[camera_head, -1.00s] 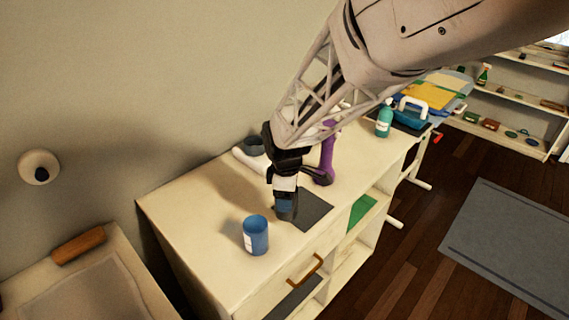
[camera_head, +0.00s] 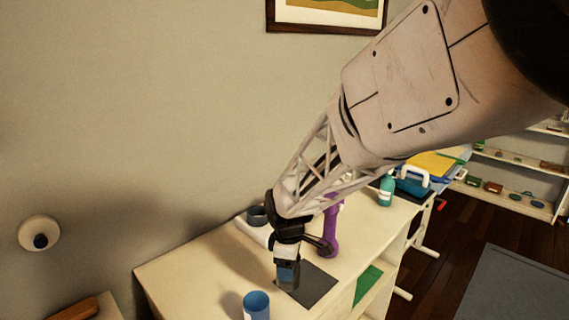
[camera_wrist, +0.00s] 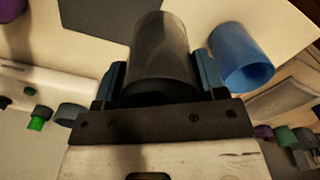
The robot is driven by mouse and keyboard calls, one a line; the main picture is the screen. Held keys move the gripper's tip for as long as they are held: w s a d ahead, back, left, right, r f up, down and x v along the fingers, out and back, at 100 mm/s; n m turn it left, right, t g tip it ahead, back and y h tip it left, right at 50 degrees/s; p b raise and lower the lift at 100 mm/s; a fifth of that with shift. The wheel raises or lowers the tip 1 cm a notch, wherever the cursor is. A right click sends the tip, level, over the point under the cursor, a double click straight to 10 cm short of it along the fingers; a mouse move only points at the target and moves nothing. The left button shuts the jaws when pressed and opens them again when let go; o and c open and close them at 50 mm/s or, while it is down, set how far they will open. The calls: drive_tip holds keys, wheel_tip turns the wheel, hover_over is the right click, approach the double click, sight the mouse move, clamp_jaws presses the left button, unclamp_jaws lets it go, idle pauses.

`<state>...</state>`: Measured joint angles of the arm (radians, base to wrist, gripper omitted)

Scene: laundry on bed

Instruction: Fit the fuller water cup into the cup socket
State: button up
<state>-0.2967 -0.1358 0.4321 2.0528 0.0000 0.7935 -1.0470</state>
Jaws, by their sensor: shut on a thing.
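My gripper (camera_head: 287,262) is shut on a dark grey cup (camera_wrist: 160,55), with one blue finger on each side of it in the wrist view. In the head view the held cup (camera_head: 288,274) is at the left edge of a dark mat; I cannot tell whether it touches the top. A blue cup (camera_head: 257,306) stands upright on the cabinet top, nearer the camera; it also shows right of the held cup in the wrist view (camera_wrist: 240,57). Neither fill level can be seen. A dark round holder (camera_head: 257,215) behind the gripper may be the socket; I cannot tell.
The dark mat (camera_head: 313,288) lies on the pale cabinet top (camera_head: 190,270). A purple dumbbell-like object (camera_head: 331,228) stands close right of my gripper, with a green bottle (camera_head: 386,190) farther right. The cabinet top's left part is clear. A round white fitting (camera_head: 40,234) is on the wall.

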drive_tip(key=w+d+r+m, duration=0.1)
drive_tip(key=w+r+m, duration=0.25)
drive_tip(key=w, duration=0.45)
drive_tip(key=w+d+r+m, duration=0.15)
drive_tip(key=w+m, duration=0.25)
drive_tip(key=w, duration=0.4)
drive_tip(key=w+d+r+m, duration=0.1)
drive_tip(key=w+r+m, duration=0.25)
drive_tip(key=w, duration=0.45)
drive_tip(key=w+d+r+m, duration=0.1)
drive_tip(key=w+d+m, duration=0.3)
drive_tip(key=d, duration=0.9)
drive_tip(key=shift+w+d+r, duration=0.2)
drive_tip(key=shift+w+d, duration=0.05)
drive_tip(key=shift+w, duration=0.75)
drive_tip(key=shift+a, duration=0.1)
drive_tip(key=a+n, duration=0.3)
drive_tip(key=a, duration=2.4)
drive_tip(key=shift+s+a+n, duration=0.2)
drive_tip(key=shift+n, duration=0.2)
drive_tip(key=shift+r, duration=0.1)
drive_tip(key=shift+f, duration=0.25)
